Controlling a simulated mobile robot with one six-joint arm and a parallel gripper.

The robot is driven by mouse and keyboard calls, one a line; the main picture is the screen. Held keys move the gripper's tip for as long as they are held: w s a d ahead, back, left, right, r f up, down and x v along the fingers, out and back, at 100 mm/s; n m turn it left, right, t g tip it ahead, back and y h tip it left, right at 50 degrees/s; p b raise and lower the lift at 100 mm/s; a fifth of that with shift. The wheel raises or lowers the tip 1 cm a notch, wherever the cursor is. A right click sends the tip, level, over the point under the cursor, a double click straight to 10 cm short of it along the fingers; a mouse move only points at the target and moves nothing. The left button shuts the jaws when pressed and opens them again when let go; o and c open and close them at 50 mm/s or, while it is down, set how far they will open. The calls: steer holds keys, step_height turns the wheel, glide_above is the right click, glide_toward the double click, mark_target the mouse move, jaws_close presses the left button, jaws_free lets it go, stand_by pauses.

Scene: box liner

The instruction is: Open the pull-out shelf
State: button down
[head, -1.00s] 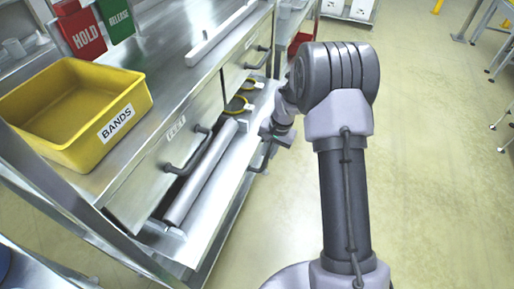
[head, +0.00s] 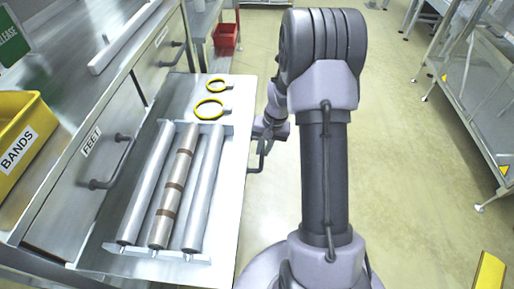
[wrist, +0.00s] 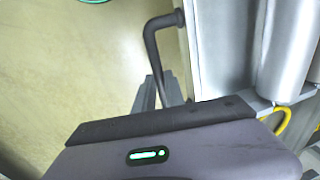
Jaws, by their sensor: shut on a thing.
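The pull-out shelf (head: 222,240) stands out from under the drawers in the head view, well clear of the cabinet front. Several rolls (head: 172,190) lie on it in a rack, with two yellow rings behind them. The shelf's dark handle (head: 263,152) is at its right front edge; in the wrist view the bent handle (wrist: 153,42) runs down to my gripper (wrist: 155,95). My gripper, partly hidden by my arm in the head view (head: 262,133), is shut on the handle.
Above the shelf are a drawer labelled FEET (head: 88,160) and another drawer (head: 165,60), both shut. A yellow BANDS bin (head: 22,135) is on the bench.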

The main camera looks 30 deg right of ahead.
steer(key=shift+s+d, duration=0.15)
steer(key=c, duration=1.4)
jaws_free()
step_height(320, 180, up, 17)
steer(key=s+d+p, duration=0.2)
steer(key=p, duration=0.4)
steer(key=shift+d, duration=0.4)
